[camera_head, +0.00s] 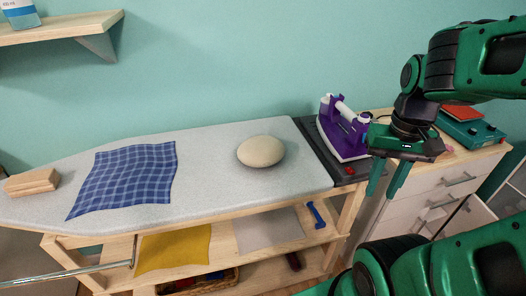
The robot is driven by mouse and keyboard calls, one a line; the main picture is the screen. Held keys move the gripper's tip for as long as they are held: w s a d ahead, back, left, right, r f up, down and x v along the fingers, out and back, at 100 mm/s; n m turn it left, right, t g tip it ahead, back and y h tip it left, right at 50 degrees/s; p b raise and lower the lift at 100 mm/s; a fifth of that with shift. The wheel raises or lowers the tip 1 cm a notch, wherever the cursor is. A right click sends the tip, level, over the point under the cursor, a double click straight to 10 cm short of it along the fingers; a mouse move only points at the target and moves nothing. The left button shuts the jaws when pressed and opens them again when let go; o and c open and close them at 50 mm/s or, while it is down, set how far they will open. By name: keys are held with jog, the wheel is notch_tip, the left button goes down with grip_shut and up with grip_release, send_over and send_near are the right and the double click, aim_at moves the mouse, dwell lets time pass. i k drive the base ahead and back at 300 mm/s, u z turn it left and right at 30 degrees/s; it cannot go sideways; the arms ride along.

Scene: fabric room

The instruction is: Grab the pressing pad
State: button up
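The pressing pad (261,151) looks to be the cream, rounded oval cushion lying on the right part of the grey ironing board (215,190). Nothing touches it from above. My gripper (382,189) hangs to the right of the board's end, in front of the drawer cabinet. Its two green fingers point down and are apart, with nothing seen between them. The gripper is well to the right of the pad, with a clear gap.
A purple and white iron (343,128) stands on a dark rest at the board's right end, between pad and gripper. A blue checked cloth (125,178) and a wooden block (31,181) lie left. A teal case (470,130) sits on the cabinet (432,190).

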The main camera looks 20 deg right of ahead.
aim_at(260, 151)
jog(key=z, duration=1.55)
jog(key=k, duration=1.2)
jog(key=u, duration=1.85)
jog(key=i, duration=1)
jog(key=z, duration=0.05)
